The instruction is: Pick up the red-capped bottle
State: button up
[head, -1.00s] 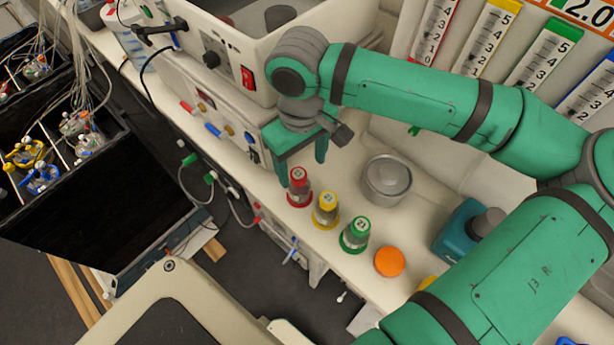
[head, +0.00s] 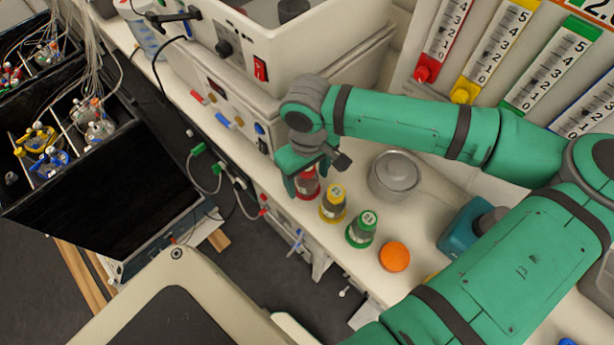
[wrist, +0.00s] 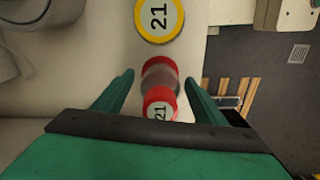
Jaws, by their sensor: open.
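The red-capped bottle (head: 308,184) stands upright at the near edge of the bench in the head view, partly hidden by my gripper (head: 307,182). In the wrist view the red-capped bottle (wrist: 160,88) lies between the two green fingers of my gripper (wrist: 160,84), with its label "21" towards the camera. The fingers are open, with a gap on both sides of the bottle.
A yellow-capped bottle (head: 333,204) stands close beside it, then a green-capped bottle (head: 361,230) and an orange lid (head: 394,257). A metal pot (head: 394,175) stands behind. A white instrument (head: 228,100) is at the left. The bench edge is close in front.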

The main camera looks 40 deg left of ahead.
jog(key=c, duration=1.3)
jog(key=shift+o, duration=0.2)
jog(key=shift+r, duration=0.2)
